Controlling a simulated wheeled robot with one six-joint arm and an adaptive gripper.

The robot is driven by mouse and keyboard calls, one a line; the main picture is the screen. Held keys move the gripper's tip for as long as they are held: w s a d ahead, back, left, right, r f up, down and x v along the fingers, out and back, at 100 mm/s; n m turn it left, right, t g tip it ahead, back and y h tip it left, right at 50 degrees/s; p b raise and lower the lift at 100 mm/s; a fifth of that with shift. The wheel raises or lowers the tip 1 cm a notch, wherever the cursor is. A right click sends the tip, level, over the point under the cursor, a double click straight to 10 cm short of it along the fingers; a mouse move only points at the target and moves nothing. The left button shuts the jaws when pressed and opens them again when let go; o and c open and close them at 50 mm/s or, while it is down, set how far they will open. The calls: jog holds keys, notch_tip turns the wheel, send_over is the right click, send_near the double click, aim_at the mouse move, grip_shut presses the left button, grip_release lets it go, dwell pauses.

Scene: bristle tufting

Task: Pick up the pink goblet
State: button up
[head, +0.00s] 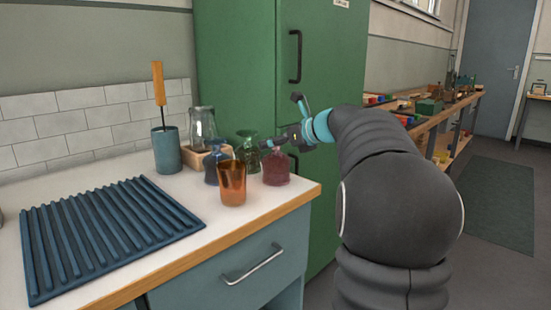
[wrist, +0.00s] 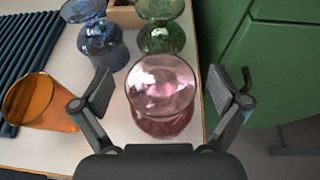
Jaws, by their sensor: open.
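The pink goblet (head: 276,168) stands upright near the right end of the white counter in the head view. In the wrist view the pink goblet (wrist: 163,92) is seen from above, with its round rim nearest the camera. My gripper (wrist: 166,88) is open, with one finger to the left of the goblet and one to the right. Clear gaps show between the fingers and the glass, so it holds nothing. In the head view my gripper (head: 272,146) is just above and behind the goblet, small and partly hard to make out.
An orange tumbler (head: 232,184), a blue goblet (head: 217,163) and a green goblet (head: 247,148) stand close by. A jar (head: 202,128), a teal holder (head: 166,149) and a ribbed blue mat (head: 100,232) are further left. A green cabinet (head: 236,70) rises behind the counter's right end.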

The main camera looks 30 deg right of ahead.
jog(key=c, duration=1.5)
jog(key=shift+r, duration=0.15)
